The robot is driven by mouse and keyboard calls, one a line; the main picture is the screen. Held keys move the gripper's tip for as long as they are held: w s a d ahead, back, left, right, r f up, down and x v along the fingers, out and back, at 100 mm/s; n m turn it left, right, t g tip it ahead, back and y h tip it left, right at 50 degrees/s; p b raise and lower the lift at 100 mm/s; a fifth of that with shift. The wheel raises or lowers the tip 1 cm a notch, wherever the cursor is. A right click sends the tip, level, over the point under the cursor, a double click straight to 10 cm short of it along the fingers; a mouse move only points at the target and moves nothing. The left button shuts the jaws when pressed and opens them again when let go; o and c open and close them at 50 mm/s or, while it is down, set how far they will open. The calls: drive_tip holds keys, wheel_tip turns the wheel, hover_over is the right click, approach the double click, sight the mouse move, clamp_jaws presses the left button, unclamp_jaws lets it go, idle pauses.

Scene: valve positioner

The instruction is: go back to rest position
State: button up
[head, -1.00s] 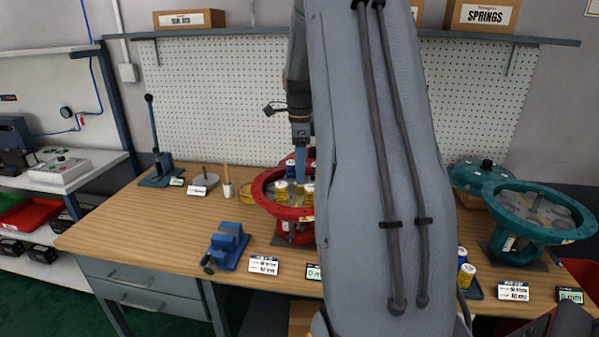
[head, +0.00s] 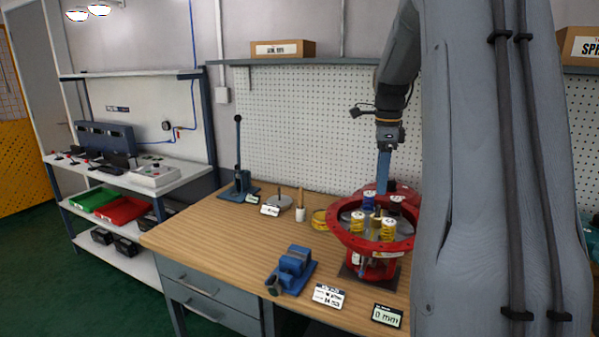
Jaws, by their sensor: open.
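My gripper (head: 383,188) hangs from the arm with its blue fingers pointing down, above the back of the red round valve housing (head: 347,240). The fingers look edge-on here, so the gap between them is hard to see, and nothing shows held in them. The red housing stands on the workbench and holds several springs, among them yellow ones (head: 388,229) and a blue one (head: 369,202). My large grey arm link covers the right part of the head view.
A blue vise (head: 292,268) and small display cards (head: 328,295) stand at the bench front. A lever press (head: 240,180) stands at the back left. A pegboard (head: 300,130) rises behind the wooden bench (head: 220,237). A shelf unit with red and green bins (head: 122,211) is at left.

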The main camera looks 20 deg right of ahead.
drive_tip(key=a+f+n, duration=0.4)
drive_tip(key=a+n, duration=0.2)
drive_tip(key=a, duration=0.4)
drive_tip(key=s+a+f+n, duration=0.5)
drive_tip(key=s+a+n, duration=0.3)
drive_tip(key=a, duration=0.3)
drive_tip(key=s+a+f+n+t, duration=0.1)
drive_tip(key=s+a+f+n, duration=0.5)
drive_tip(key=a+n, duration=0.5)
drive_tip(key=shift+s+a+f, duration=0.3)
drive_tip(key=shift+s, duration=0.75)
